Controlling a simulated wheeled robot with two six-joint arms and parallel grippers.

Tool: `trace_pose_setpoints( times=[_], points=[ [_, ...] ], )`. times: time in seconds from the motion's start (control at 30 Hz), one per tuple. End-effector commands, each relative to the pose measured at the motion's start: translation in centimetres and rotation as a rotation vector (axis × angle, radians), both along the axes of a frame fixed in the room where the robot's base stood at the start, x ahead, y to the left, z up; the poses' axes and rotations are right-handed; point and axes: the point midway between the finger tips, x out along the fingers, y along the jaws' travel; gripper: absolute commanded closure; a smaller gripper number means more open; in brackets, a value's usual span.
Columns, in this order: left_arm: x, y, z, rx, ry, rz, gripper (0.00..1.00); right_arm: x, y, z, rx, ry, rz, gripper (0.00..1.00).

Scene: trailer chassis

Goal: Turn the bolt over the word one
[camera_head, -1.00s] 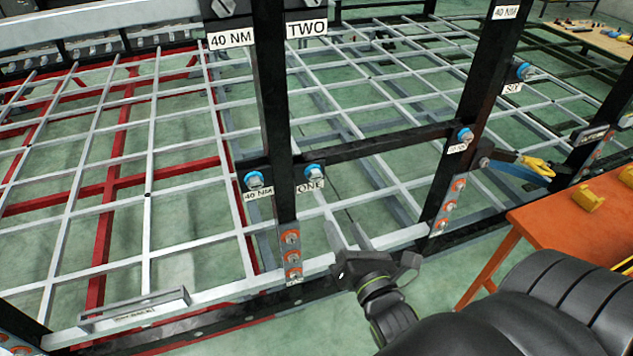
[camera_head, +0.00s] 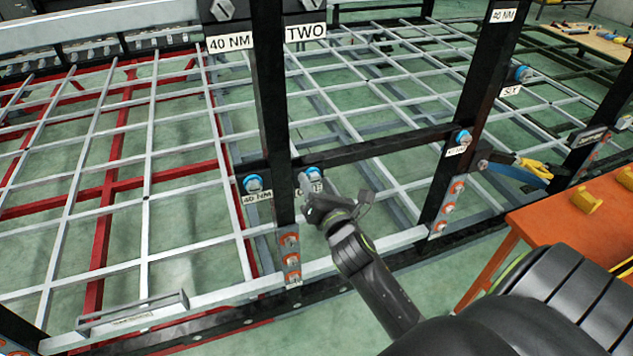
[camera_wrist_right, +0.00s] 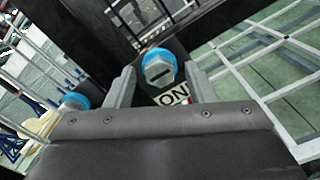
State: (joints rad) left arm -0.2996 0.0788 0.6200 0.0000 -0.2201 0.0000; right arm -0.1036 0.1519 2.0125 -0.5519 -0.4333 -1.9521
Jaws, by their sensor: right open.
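The bolt over the word ONE (camera_head: 312,174) has a blue collar and a grey head, and sits on the black frame just right of the upright. My right gripper (camera_head: 318,192) is right in front of it and hides most of the ONE label in the head view. In the right wrist view the bolt (camera_wrist_right: 159,70) lies between the two open fingers (camera_wrist_right: 160,88), near their tips, with a dark slot mark on its head. Part of the ONE label (camera_wrist_right: 174,95) shows below it. The fingers look apart from the bolt. My left gripper is out of view.
Another blue-collared bolt (camera_head: 253,184) over a 40 NM label sits left of the upright (camera_head: 272,110). It also shows in the right wrist view (camera_wrist_right: 74,102). A further blue bolt (camera_head: 463,138) is on the right upright. An orange table (camera_head: 570,222) stands at right.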

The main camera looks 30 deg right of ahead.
Motion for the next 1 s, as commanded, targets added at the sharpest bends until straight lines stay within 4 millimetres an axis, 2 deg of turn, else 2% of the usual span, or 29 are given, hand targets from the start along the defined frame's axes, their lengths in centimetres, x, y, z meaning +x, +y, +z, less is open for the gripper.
trace_pose_setpoints(
  times=[0.37,0.7,1.0],
  points=[
    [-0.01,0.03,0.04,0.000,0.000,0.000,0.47,0.55,-0.15,0.01,0.000,0.000,0.000,0.51],
    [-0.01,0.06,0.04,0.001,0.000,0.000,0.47,0.52,-0.13,0.01,0.000,0.000,0.000,0.95],
    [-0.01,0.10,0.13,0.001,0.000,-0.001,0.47,0.52,-0.14,0.02,0.035,-0.008,0.000,0.96]
  ],
)
